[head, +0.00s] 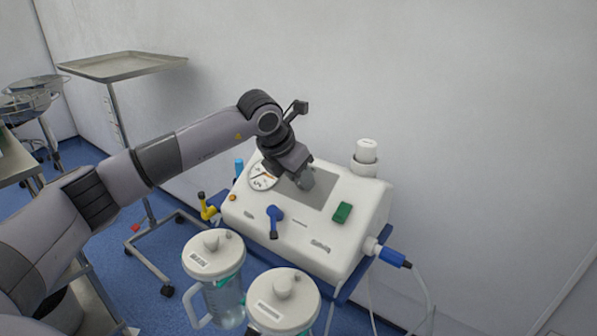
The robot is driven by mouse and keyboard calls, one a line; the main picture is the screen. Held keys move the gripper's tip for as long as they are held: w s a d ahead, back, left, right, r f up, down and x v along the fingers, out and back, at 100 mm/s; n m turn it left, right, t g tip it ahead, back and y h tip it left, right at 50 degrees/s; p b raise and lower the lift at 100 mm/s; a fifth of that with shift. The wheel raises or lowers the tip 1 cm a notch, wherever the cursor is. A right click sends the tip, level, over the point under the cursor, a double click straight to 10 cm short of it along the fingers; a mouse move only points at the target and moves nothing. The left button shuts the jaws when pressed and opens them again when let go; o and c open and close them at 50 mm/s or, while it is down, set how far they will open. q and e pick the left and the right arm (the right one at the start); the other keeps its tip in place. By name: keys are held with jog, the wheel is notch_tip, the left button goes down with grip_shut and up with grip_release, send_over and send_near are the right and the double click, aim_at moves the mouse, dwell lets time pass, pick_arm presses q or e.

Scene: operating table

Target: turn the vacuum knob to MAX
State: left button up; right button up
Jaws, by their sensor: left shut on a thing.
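The white suction machine (288,228) stands in the middle of the head view, with a grey panel and a round gauge (261,178) on its sloping top. My left gripper (303,181) reaches in from the left and points down at the grey panel, just right of the gauge. It is shut on the vacuum knob, which the fingers mostly hide. The knob's setting and the MAX mark cannot be read. My right gripper is not in view.
Two lidded canisters (213,256) (284,300) stand in front. A white bottle-like part (366,152) rises at the back right. A steel tray stand (122,66) is behind my arm.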

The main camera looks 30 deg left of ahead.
pick_arm(q)
jog(key=m, duration=0.4)
jog(key=shift+y+p, duration=0.3)
jog(key=m, duration=0.4)
jog(key=shift+m, duration=0.4)
jog(key=m, duration=0.4)
jog(key=shift+d+t+y, duration=0.1)
jog(key=shift+t+y, duration=0.2)
jog(key=shift+y, duration=0.1)
jog(key=shift+m, duration=2.5)
jog(key=o, duration=1)
jog(key=v, duration=0.7)
jog(key=shift+s+d+p, duration=0.1)
jog(key=shift+s+p, duration=0.1)
jog(key=shift+p, duration=0.1)
